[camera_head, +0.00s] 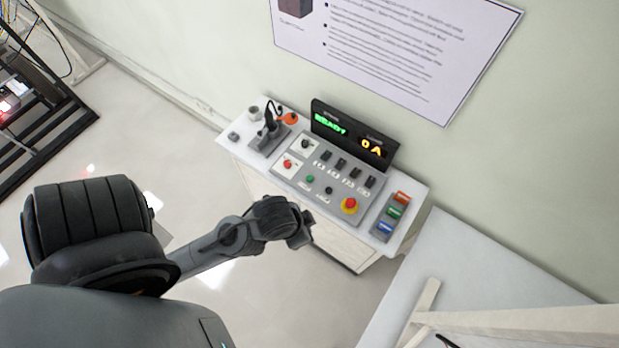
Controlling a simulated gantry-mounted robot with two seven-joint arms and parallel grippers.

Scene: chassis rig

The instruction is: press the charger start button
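A grey control panel (322,172) lies on a white cabinet. It carries a small green button (310,179), a red button (288,163), a black knob (329,190), several black switches and a red mushroom button on a yellow base (350,205). The labels are too small to read, so I cannot tell which one is the charger start button. A display (352,135) behind the panel reads green "READY" and amber "0 A". My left gripper (304,233) is in front of the cabinet's near edge, apart from the buttons in the picture. Its fingers are too dark to judge. My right gripper is out of view.
A black joystick-like device (270,130) with an orange part stands left of the panel. A rack of red, green and blue blocks (390,214) lies to its right. A white table (470,265) is at the lower right. A wall with a poster (400,50) is behind.

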